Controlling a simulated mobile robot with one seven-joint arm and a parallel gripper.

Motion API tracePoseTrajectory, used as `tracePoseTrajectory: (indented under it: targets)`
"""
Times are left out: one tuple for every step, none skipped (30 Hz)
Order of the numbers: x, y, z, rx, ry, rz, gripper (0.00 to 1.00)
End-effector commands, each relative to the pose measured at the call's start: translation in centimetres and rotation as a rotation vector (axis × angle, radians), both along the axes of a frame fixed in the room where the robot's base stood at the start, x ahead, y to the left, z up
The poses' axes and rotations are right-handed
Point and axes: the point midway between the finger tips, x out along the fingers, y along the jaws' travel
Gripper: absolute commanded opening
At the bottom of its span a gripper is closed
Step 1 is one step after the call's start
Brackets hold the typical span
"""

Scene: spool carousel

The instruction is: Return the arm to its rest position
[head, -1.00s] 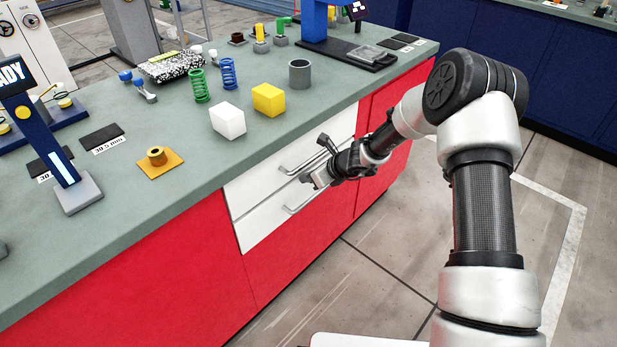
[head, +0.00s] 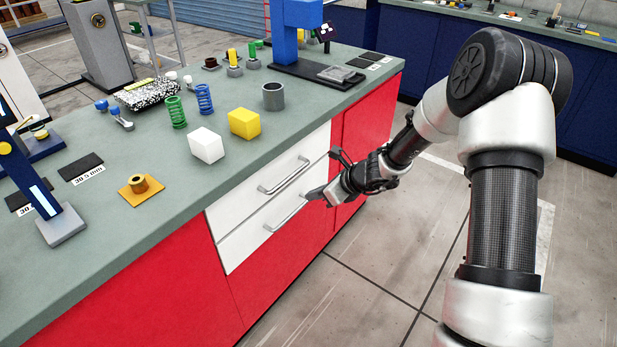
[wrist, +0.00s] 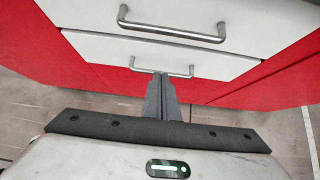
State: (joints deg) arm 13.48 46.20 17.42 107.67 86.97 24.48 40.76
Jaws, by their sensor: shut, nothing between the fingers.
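My gripper (head: 313,196) is in front of the white drawer fronts, to the right of the lower handle in the head view. In the wrist view my gripper's fingers (wrist: 161,84) are together and empty. Beyond them are the upper drawer handle (wrist: 172,30) and the lower drawer handle (wrist: 162,66). The fingertips overlap the lower handle in the wrist view, and I cannot tell whether they touch it. My arm is bent, with its large elbow joint at the right of the head view.
The red-fronted bench (head: 150,290) has two white drawers, both looking closed. On its top stand a white block (head: 206,146), a yellow block (head: 244,123), a grey cup (head: 273,96) and green and blue springs. Open floor (head: 400,250) lies to the right of the bench.

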Motion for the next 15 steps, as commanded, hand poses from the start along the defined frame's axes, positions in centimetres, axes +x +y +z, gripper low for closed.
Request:
tracePoseTrajectory:
  targets:
    - [0.0,-0.1,0.1,0.000,-0.001,-0.001,0.00]
    - [-0.1,-0.1,0.1,0.000,0.000,0.000,0.00]
    - [-0.1,-0.1,0.2,-0.001,-0.001,0.001,0.00]
    - [-0.1,-0.1,0.3,-0.003,-0.005,0.006,0.00]
    - [-0.1,-0.1,0.6,-0.008,-0.011,0.014,0.00]
    - [-0.2,-0.1,1.3,-0.020,-0.028,0.035,0.00]
    - [-0.4,-0.1,2.0,-0.034,-0.047,0.060,0.00]
    - [-0.6,0.0,2.9,-0.052,-0.072,0.094,0.00]
    - [-1.1,0.0,4.5,-0.085,-0.114,0.151,0.00]
    - [-1.6,0.1,5.9,-0.115,-0.151,0.203,0.00]
    - [-2.2,0.1,7.4,-0.148,-0.192,0.262,0.00]
    - [-3.2,0.1,9.4,-0.201,-0.248,0.347,0.00]
    - [-4.1,0.1,10.9,-0.242,-0.291,0.417,0.00]
    - [-5.1,-0.1,12.4,-0.286,-0.334,0.485,0.00]
    - [-6.5,-0.2,14.2,-0.346,-0.386,0.577,0.00]
